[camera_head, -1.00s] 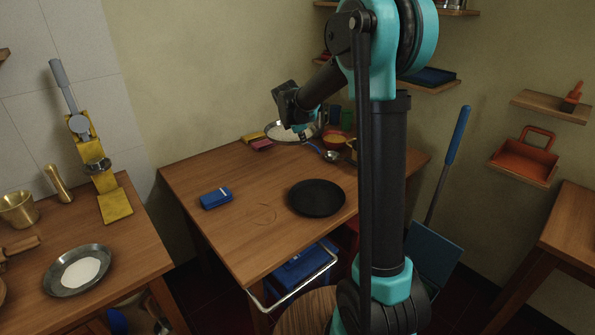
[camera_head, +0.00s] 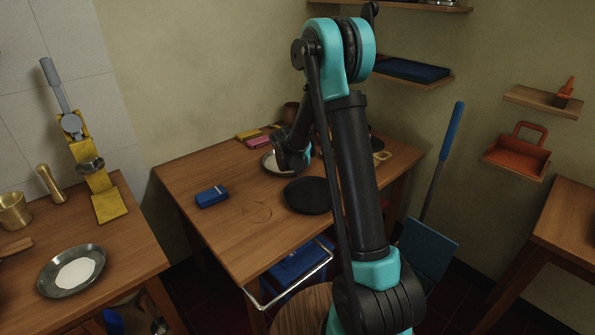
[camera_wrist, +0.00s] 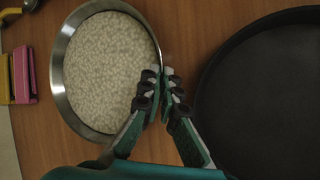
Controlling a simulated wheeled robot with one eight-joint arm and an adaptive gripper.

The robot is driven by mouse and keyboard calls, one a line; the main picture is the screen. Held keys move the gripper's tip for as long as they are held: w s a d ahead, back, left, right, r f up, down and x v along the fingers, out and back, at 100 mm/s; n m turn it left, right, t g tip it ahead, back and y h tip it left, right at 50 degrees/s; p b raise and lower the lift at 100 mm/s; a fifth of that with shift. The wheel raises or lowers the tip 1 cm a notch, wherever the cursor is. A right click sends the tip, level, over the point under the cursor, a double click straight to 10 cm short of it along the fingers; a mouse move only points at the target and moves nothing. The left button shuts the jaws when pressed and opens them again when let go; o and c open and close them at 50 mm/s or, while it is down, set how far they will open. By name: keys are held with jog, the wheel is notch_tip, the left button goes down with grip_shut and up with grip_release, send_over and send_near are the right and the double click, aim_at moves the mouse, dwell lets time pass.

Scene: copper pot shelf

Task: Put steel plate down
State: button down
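The steel plate (camera_wrist: 66,84), round with a shiny rim and filled with pale grains, is at the left in the wrist view. It also shows in the head view (camera_head: 268,164) above or on the middle table, partly hidden by my arm. My gripper (camera_wrist: 165,72) is closed around the plate's right rim, one finger inside and one outside. In the head view it is near the plate's right side (camera_head: 294,158). The plate looks level and low, but I cannot tell whether it touches the table.
The middle table (camera_head: 235,235) carries a black round pan (camera_head: 308,196) close to the plate, a blue box (camera_head: 211,196), and pink (camera_head: 258,143) and yellow (camera_head: 247,134) blocks behind. Another metal dish (camera_head: 72,271) lies on the left table. Bare wood lies left of the plate.

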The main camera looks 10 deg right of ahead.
jog(key=c, duration=2.3)
grip_release()
jog(key=shift+f, duration=0.1)
jog(key=o, duration=0.3)
jog(key=v, duration=1.2)
jog(key=s+d+f+m+y, duration=0.1)
jog(key=s+d+f+m, duration=0.1)
jog(key=s+m, duration=0.4)
jog(key=s+d+f+m+g+y, duration=0.1)
jog(key=s+d+m, duration=0.3)
jog(key=s, duration=1.1)
jog(key=s+d+f+m+y, duration=0.1)
jog(key=s+d+f+m, duration=0.1)
jog(key=s+m, duration=0.8)
jog(key=shift+s+d+f+g, duration=0.3)
jog(key=shift+s+d, duration=0.2)
jog(key=shift+s, duration=0.2)
